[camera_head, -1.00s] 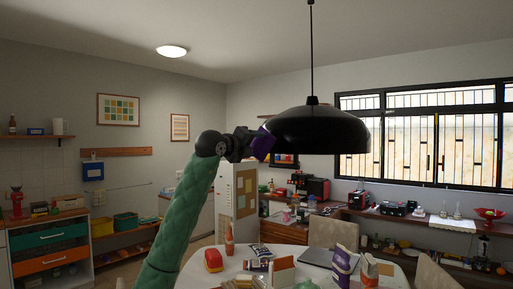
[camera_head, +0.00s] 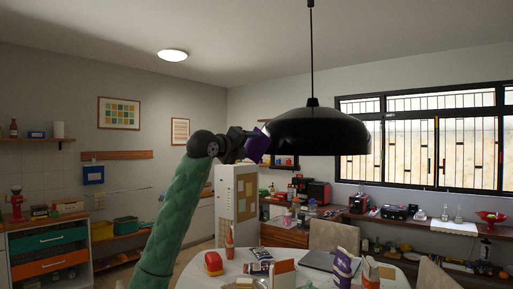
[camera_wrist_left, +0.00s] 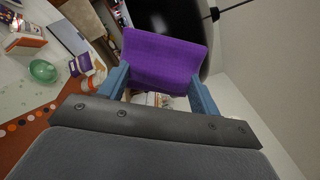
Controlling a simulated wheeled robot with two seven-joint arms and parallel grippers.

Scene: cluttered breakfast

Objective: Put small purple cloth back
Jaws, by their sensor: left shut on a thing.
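The small purple cloth (camera_wrist_left: 163,60) is held between the two blue fingers of my left gripper (camera_wrist_left: 160,85) in the left wrist view. In the head view the cloth (camera_head: 257,147) shows as a dark purple patch at the end of my left gripper (camera_head: 248,145), raised well above the table and just left of the black pendant lamp. The gripper is shut on it. My right gripper is in neither view.
The black pendant lamp (camera_head: 318,132) hangs very near the cloth in the head view; I cannot tell whether they touch. Below, a cluttered round table (camera_head: 210,283) bears a laptop (camera_head: 318,260), boxes and bottles. A counter (camera_head: 400,222) runs under the window.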

